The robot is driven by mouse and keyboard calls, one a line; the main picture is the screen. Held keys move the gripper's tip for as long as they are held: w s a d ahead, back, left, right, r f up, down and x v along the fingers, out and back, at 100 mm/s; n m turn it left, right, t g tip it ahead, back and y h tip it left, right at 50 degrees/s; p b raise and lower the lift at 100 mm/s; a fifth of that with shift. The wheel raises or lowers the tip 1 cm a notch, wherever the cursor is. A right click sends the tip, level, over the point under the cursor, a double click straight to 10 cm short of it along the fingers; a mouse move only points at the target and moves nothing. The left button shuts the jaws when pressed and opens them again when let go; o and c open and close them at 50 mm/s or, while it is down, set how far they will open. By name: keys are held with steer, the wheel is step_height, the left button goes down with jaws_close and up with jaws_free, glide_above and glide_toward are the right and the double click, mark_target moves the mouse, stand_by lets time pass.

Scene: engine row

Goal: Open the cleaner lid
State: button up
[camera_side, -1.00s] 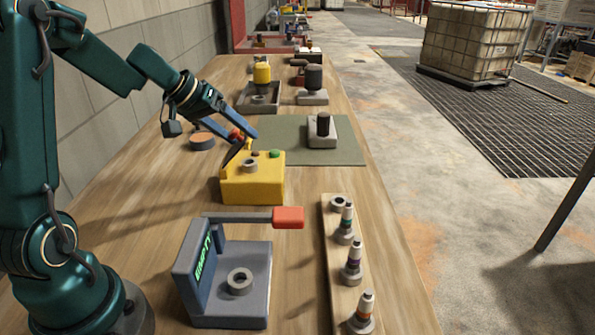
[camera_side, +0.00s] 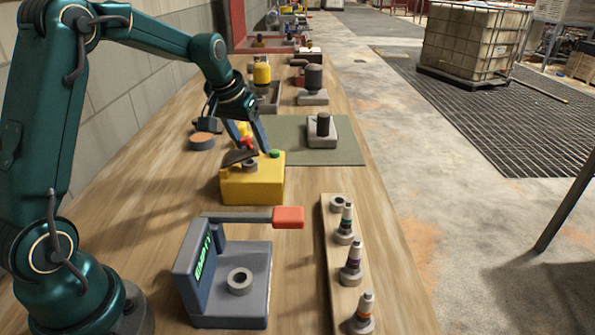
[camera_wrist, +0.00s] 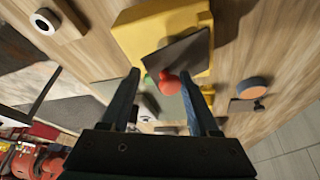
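The cleaner is a yellow box (camera_side: 252,184) with a green button (camera_side: 275,154) and a grey ring socket (camera_side: 250,167) on top. Its dark lid (camera_side: 237,158) is hinged at the left and stands partly raised, at a low tilt over the box top. A red knob (camera_wrist: 169,84) sits on the lid (camera_wrist: 176,58) in the wrist view. My gripper (camera_side: 250,146) is over the cleaner, its fingers on either side of the knob. In the wrist view my gripper (camera_wrist: 160,78) is open, with gaps between the knob and the fingers.
A grey station with a screen (camera_side: 238,282) and a red-handled bar (camera_side: 288,217) stands in front. A wooden rack (camera_side: 329,237) with several plugs is at right. A green mat (camera_side: 348,150) holds a grey block with a dark cylinder (camera_side: 323,127). An orange-topped disc (camera_side: 202,140) lies left.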

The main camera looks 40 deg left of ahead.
mark_target(247, 156)
steer(key=shift+d+r, duration=0.1)
steer(key=shift+r, duration=0.2)
steer(key=v, duration=0.4)
steer(key=shift+s+r, duration=0.1)
steer(key=shift+r, duration=0.1)
steer(key=s+d+r+m+t, duration=0.2)
steer(key=s+d+r, duration=0.45)
steer(key=d, duration=0.25)
steer(key=s+d+f+m, duration=0.1)
steer(key=s+f, duration=0.1)
steer(key=s, duration=0.2)
steer(key=s+d+f+h, duration=0.1)
steer(key=s+d, duration=0.1)
steer(key=s, duration=0.2)
steer(key=s+d+f+m, duration=0.1)
steer(key=s+d+f, duration=0.1)
steer(key=s, duration=0.2)
steer(key=shift+s+d+f+m, duration=0.1)
steer(key=shift+s+f+m, duration=0.2)
steer(key=shift+s+f, duration=0.1)
steer(key=shift+s+f+g, duration=0.35)
steer(key=shift+f+g, duration=0.05)
steer(key=shift+f, duration=0.05)
